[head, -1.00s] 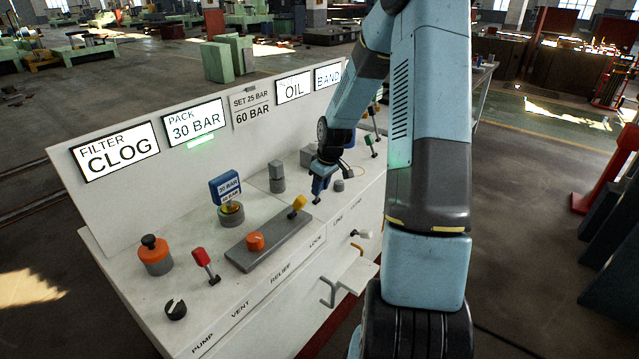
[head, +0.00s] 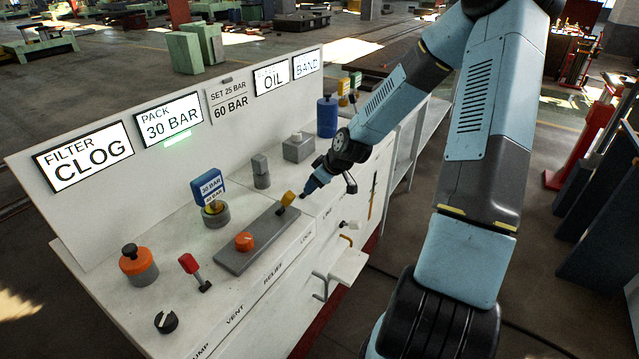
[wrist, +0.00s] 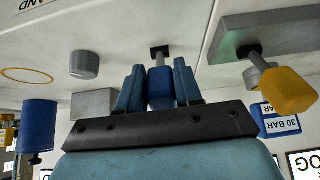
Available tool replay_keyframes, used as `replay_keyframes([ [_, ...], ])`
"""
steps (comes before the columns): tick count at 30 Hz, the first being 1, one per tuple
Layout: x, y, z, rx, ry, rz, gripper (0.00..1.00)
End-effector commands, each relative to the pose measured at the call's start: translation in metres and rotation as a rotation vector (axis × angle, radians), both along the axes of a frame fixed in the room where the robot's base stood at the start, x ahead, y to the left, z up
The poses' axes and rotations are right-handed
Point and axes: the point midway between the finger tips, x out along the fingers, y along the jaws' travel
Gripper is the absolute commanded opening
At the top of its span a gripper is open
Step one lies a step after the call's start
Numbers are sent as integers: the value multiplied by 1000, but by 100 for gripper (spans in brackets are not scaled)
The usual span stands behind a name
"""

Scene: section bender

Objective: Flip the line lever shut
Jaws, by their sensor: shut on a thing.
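The line lever (wrist: 160,88) has a blue handle on a short grey stem, set in a dark slot in the white console top. In the wrist view its handle stands between my gripper's two blue fingers (wrist: 158,88), which are shut on it. In the head view my gripper (head: 312,185) is low over the console, just right of the yellow-handled lever (head: 287,198). The lever itself is largely hidden there by my fingers and wrist. In that view my wrist comes in from the upper right, and the fingers point down to the left.
The white console (head: 190,318) also carries a red-handled lever (head: 190,264), an orange knob (head: 244,241) on a grey plate and a blue 30 BAR tag (head: 208,188). A blue cylinder (head: 327,117) and grey block (head: 298,147) stand behind my wrist. Front handles and a shelf project below.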

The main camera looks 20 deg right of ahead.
Motion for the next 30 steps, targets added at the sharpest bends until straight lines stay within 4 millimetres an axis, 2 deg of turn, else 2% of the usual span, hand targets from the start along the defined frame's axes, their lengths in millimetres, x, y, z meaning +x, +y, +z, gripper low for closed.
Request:
replay_keyframes([
  [10,-2,-3,-4,0,9,-5,0],
  [11,-2,-3,-4,0,9,-5,37],
  [16,-2,-1,-3,0,7,-1,54],
  [26,-2,1,0,0,4,3,55],
  [30,-5,-3,8,0,3,3,55],
])
